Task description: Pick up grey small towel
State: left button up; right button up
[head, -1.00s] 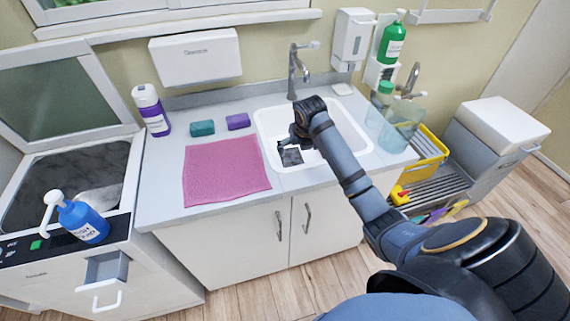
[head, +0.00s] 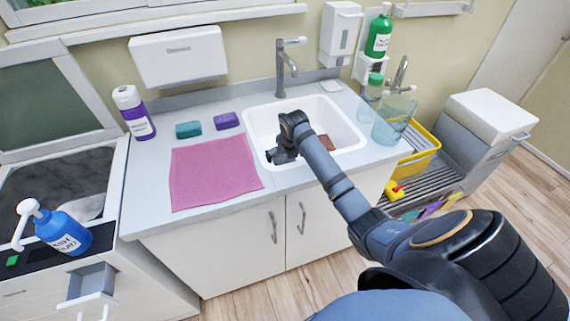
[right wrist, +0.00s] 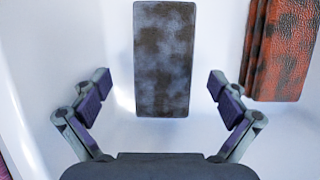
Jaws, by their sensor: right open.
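A flat, dark grey mottled rectangle, which looks like the grey small towel (right wrist: 165,60), lies on the white sink floor in the right wrist view. It is straight ahead, between the lines of my two fingers. My right gripper (right wrist: 159,88) is open and empty, with one finger on each side of the towel's near end. My left gripper is not in view.
A reddish-brown folded thing (right wrist: 282,50) lies in the sink just right of the towel. The sink walls enclose both. A pink towel (head: 212,170) lies on the counter to the left. The tap (head: 283,65) stands behind the sink.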

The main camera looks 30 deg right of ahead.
aim_at(285, 160)
jog(key=x, duration=0.4)
jog(key=shift+d+f, duration=0.1)
jog(key=shift+f, duration=0.3)
jog(key=c, duration=1.3)
notch_tip(285, 160, up, 10)
jog(key=shift+r, duration=0.1)
jog(key=shift+c, duration=0.2)
